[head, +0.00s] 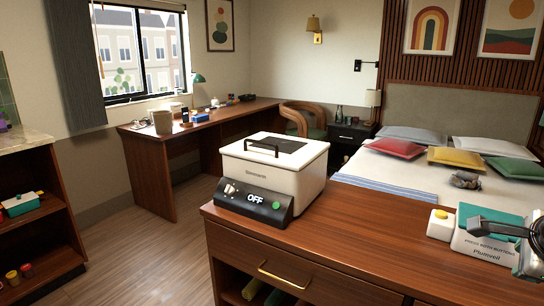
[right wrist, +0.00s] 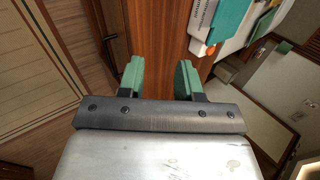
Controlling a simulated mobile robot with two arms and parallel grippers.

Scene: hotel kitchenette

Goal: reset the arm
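My right gripper (head: 497,229) is at the right edge of the head view, in front of a white and teal device. In the right wrist view its two green fingers (right wrist: 160,78) stand apart with nothing between them, above the wooden counter and floor. The gripper is open and empty. Part of my right arm is cut off by the head view's edge. My left gripper is not in view.
The white and teal device (head: 484,247) with a yellow button sits on the wooden counter (head: 350,240). A white appliance (head: 275,170) reading OFF stands at the counter's left end. The counter between them is clear. A bed (head: 390,178) lies behind; a desk (head: 150,165) stands further left.

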